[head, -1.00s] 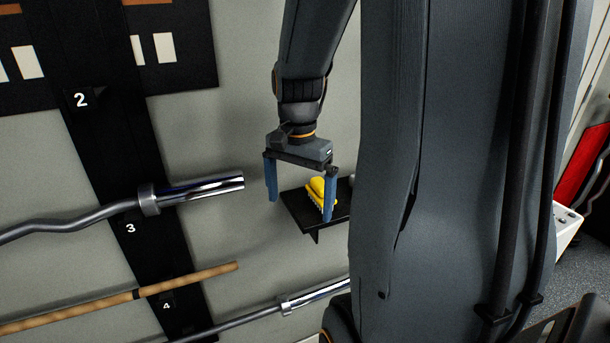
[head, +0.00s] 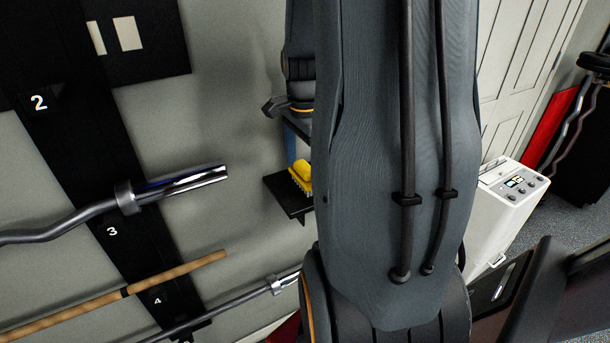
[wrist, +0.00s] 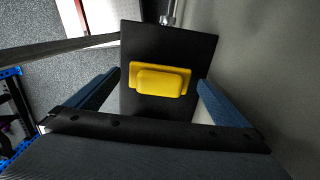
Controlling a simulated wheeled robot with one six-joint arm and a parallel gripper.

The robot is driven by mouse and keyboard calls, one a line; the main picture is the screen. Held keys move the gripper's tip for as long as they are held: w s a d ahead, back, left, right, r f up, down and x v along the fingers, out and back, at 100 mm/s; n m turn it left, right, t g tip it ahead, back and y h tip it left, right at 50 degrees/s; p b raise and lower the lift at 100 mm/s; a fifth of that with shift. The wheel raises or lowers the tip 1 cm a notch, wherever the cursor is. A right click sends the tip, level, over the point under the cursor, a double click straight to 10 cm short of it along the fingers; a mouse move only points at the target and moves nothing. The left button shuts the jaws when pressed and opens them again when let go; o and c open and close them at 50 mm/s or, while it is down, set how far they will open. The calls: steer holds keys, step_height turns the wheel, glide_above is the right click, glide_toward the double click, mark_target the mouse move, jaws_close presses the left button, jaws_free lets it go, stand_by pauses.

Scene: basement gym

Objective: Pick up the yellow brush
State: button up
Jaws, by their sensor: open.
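The yellow brush (head: 301,177) lies on a small black wall shelf (head: 285,195), with pale bristles on its near side; my arm hides part of the shelf. In the wrist view the brush (wrist: 160,80) lies across the black shelf (wrist: 205,48), between and beyond the two blue fingers. My gripper (wrist: 158,97) is open and empty, one finger toward each end of the brush, with no visible contact. In the head view one blue finger of my gripper shows just behind the brush; my arm hides the rest.
A metal curl bar (head: 125,198), a wooden bar (head: 170,275) and another metal bar (head: 250,297) hang on the wall rack left of the shelf. A white cabinet with a control panel (head: 514,183) stands at the right. A metal bar end (wrist: 170,12) shows beyond the shelf.

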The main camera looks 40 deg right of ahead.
mark_target(305, 165)
steer(key=shift+f, duration=0.25)
steer(key=c, duration=1.2)
steer(key=shift+r, duration=0.15)
step_height(305, 165, up, 10)
steer(key=shift+f+b, duration=0.1)
steer(key=shift+b, duration=0.7)
